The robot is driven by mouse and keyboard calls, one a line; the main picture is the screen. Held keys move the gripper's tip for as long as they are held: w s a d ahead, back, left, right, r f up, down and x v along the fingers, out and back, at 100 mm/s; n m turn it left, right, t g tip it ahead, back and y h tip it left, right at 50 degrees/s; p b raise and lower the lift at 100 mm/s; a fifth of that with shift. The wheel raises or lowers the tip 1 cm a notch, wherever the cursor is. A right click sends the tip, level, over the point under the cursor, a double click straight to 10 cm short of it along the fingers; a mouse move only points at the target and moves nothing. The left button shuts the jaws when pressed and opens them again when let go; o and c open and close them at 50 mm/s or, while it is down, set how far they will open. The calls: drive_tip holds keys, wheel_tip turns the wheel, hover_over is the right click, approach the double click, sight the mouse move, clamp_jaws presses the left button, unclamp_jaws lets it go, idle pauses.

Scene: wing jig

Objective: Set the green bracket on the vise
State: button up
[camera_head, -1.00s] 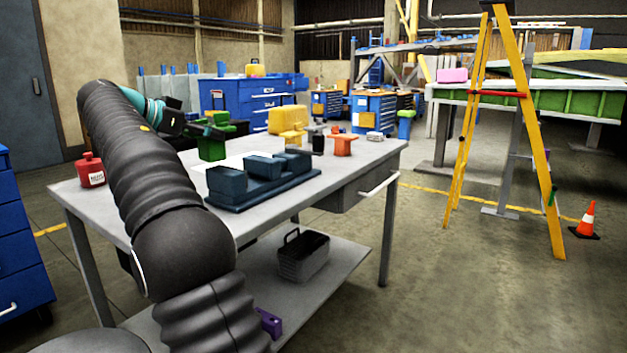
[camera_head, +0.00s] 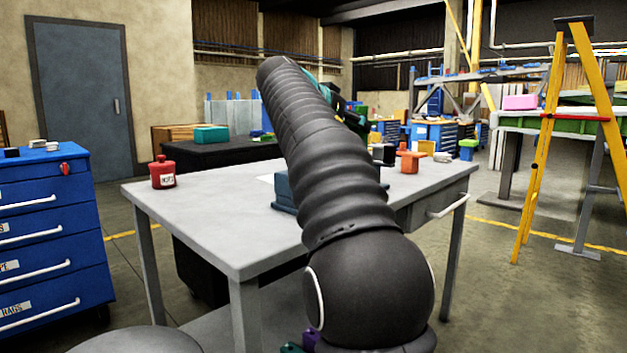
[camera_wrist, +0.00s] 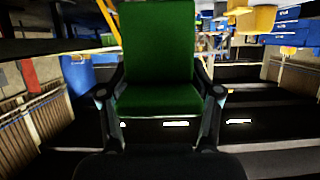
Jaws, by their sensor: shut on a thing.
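The green bracket (camera_wrist: 158,55) fills the upper middle of the wrist view. My gripper (camera_wrist: 161,98) is shut on it, with one finger on each side of its lower part. In the head view my arm hides the bracket and the fingertips. The vise is dark blue and stands on the grey workbench; only its left end (camera_head: 284,190) shows beside my arm, and the rest is hidden. I cannot tell the gap between bracket and vise.
A red can (camera_head: 162,173) stands on the workbench (camera_head: 200,215) at the left. An orange part (camera_head: 410,158) and a black block are near its right end. A blue drawer cabinet (camera_head: 40,240) stands to the left, a yellow ladder (camera_head: 540,150) to the right. The bench's front left is clear.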

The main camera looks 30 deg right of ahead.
drive_tip(key=shift+w+a+f+b, duration=0.35)
drive_tip(key=shift+w+a+f, duration=0.75)
drive_tip(key=shift+f, duration=0.45)
drive_tip(key=shift+w+a+f+b, duration=0.4)
drive_tip(key=shift+w+a+f, duration=0.65)
drive_tip(key=shift+f, duration=0.55)
drive_tip(key=shift+w+a+f+b, duration=0.35)
drive_tip(key=shift+w+a+f, duration=0.75)
drive_tip(key=shift+f, duration=0.45)
drive_tip(key=shift+s, duration=0.1)
drive_tip(key=shift+f, duration=0.15)
drive_tip(key=o, duration=1.5)
drive_tip(key=shift+a+r, duration=0.15)
drive_tip(key=shift+r, duration=0.1)
drive_tip(key=p+v, duration=0.1)
drive_tip(key=v, duration=1)
drive_tip(key=shift+s+a, duration=0.2)
drive_tip(key=shift+a, duration=0.1)
